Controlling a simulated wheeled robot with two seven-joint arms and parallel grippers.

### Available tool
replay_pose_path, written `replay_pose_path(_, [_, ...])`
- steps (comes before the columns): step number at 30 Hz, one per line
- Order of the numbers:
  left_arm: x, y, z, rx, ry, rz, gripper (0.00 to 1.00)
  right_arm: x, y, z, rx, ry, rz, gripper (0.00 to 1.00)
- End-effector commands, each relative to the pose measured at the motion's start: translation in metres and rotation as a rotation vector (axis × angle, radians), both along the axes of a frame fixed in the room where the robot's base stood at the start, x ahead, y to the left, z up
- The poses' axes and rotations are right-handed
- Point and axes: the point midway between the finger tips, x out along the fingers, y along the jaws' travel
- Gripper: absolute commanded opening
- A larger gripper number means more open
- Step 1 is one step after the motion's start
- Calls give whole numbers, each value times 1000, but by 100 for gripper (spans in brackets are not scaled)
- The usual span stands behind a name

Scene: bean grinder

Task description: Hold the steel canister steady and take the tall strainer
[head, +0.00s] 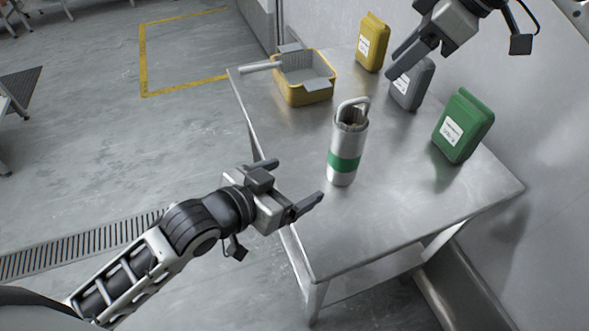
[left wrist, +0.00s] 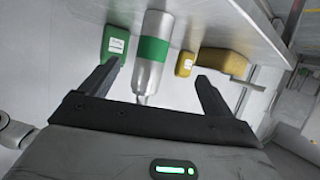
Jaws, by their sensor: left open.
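The steel canister (head: 343,172) with a green band stands upright on the metal table. The tall strainer (head: 352,104) sits in its mouth, with its looped handle sticking up. My left gripper (head: 291,185) is open and empty, left of the canister and apart from it. In the left wrist view the canister (left wrist: 149,76) appears upside down beyond and between the open fingers (left wrist: 150,92). My right gripper (head: 408,38) is at the upper right, above the back of the table, with its fingers apart and nothing visible between them.
A yellow bin (head: 304,94) with a grey-handled tool stands at the table's far left. A yellow container (head: 372,42), a grey container (head: 411,88) and a green container (head: 462,126) stand along the wall side. The table's near end (head: 380,230) is clear.

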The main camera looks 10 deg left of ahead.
Motion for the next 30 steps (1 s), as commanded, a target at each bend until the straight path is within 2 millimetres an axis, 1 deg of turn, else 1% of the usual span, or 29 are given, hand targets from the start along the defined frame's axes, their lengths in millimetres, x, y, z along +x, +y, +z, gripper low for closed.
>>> replay_pose_path(1, [3, -4, 9, 8, -18, -23, 88, 0, 0, 0, 0, 0, 0, 36])
replay_pose_path(3, [4, -8, 16, 12, -27, -42, 88, 0, 0, 0, 0, 0, 0, 36])
replay_pose_path(7, [11, -13, 18, 12, -32, -52, 88, 0, 0, 0, 0, 0, 0, 36])
replay_pose_path(11, [25, -23, 12, 10, -32, -51, 88, 0, 0, 0, 0, 0, 0, 36])
replay_pose_path(24, [92, -68, -22, 11, -33, -51, 88, 0, 0, 0, 0, 0, 0, 36])
replay_pose_path(30, [115, -83, -34, 13, -32, -51, 88, 0, 0, 0, 0, 0, 0, 36])
